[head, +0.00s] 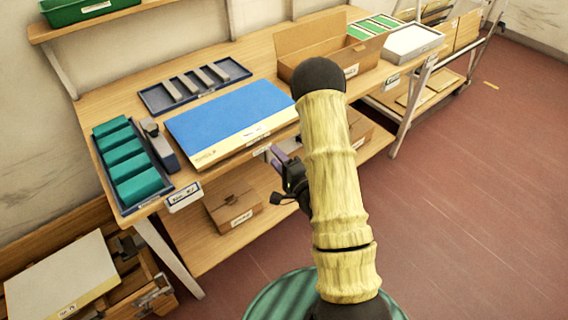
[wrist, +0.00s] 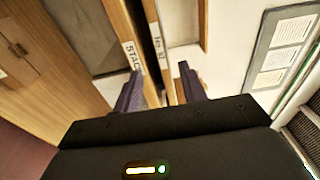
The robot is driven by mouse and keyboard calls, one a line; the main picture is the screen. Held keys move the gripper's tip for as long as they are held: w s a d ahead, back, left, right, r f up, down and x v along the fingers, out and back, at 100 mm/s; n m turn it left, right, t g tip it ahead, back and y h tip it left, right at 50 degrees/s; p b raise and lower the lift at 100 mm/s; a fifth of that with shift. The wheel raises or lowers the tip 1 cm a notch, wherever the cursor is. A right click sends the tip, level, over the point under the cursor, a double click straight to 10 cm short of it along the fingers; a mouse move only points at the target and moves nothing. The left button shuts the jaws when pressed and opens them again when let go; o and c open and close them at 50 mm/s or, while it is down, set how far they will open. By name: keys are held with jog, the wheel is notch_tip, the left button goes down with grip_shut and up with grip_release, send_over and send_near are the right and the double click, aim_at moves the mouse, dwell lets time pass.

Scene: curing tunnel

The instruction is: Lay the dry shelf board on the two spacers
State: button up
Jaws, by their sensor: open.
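My gripper (head: 277,160) is open and empty, in front of the workbench's front edge, partly hidden by my arm. In the wrist view its two purple fingers (wrist: 157,82) stand apart, with wooden edges behind them, one labelled "STACK" (wrist: 131,58). A flat blue panel (head: 228,113) with a cream front strip lies on the bench. A pale board (head: 62,277) lies on a wooden crate at lower left. I cannot tell which board is the dry shelf board. Several grey bars (head: 190,83) lie in a dark tray; I cannot tell whether any are the spacers.
Teal blocks (head: 126,160) fill a tray at the bench's left, beside a grey tool (head: 158,143). An open cardboard box (head: 310,48) and a white-topped box (head: 412,42) stand at the back right. A closed carton (head: 233,205) sits on the lower shelf. The red floor (head: 470,200) at right is clear.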

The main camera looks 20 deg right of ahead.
jog(key=shift+p+v, duration=1.45)
jog(key=shift+p, duration=0.75)
jog(key=s+a+r+n+g+h+p, duration=0.1)
jog(key=s+r+n+g+h+p, duration=0.1)
jog(key=s+r+n+g, duration=0.4)
jog(key=s+a+r+n+g+h+p, duration=0.2)
jog(key=s+r+n+g+p, duration=0.1)
jog(key=s+r+n+g, duration=0.4)
notch_tip(320, 180, up, 4)
jog(key=shift+a+f+n+g+h, duration=0.2)
jog(key=shift+a+n+g+h, duration=0.1)
jog(key=shift+n+g, duration=0.65)
